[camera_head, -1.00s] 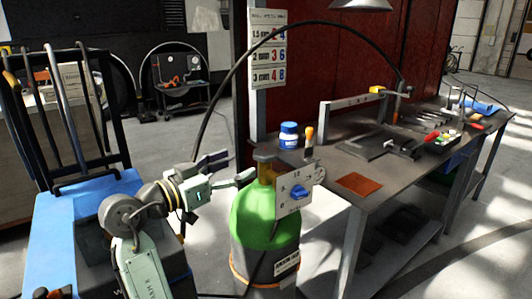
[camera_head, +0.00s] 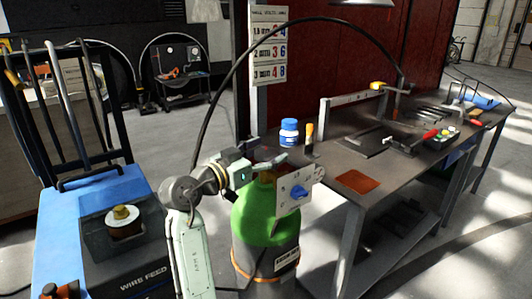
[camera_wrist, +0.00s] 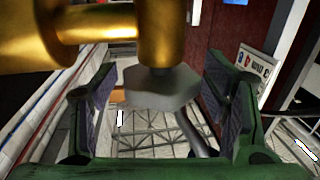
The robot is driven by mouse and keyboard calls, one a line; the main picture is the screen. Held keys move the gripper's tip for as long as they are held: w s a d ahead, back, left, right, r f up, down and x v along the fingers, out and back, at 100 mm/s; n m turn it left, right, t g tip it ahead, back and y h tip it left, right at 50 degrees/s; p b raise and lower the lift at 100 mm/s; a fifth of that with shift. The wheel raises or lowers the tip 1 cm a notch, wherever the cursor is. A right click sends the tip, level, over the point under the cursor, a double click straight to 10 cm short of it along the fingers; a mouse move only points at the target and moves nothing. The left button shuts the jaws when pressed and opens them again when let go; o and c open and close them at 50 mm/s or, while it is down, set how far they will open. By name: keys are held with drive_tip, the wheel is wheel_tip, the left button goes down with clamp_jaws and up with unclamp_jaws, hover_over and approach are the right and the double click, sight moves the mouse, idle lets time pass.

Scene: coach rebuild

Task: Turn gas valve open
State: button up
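The green gas cylinder (camera_head: 256,215) stands by the bench. A white dial plate (camera_head: 283,200) with a blue knob (camera_head: 299,191) is at its top right. My gripper (camera_head: 272,162) is over the cylinder's top and hides most of the valve there in the head view. In the wrist view the brass valve body (camera_wrist: 158,32) runs across the top, with a grey lobed handle (camera_wrist: 161,88) at its end. My gripper (camera_wrist: 158,110) is open, one finger on each side of the handle. Gaps show between the handle and both fingers.
The workbench (camera_head: 342,150) on the right holds a blue-capped bottle (camera_head: 289,134), clamps and an orange square (camera_head: 358,182). A black hose (camera_head: 222,90) arches above my gripper. A blue cart (camera_head: 60,230) stands at the left.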

drive_tip(key=c, duration=1.1)
drive_tip(key=shift+d+n+t+y, duration=0.15)
drive_tip(key=shift+n+t+y, duration=0.9)
drive_tip(key=shift+y, duration=0.35)
drive_tip(key=shift+n+t+y, duration=0.95)
drive_tip(key=shift+n+y, duration=0.4)
drive_tip(key=shift+y, duration=0.45)
drive_tip(key=o, duration=1.2)
drive_tip(key=shift+c, duration=0.2)
drive_tip(key=v, duration=1.2)
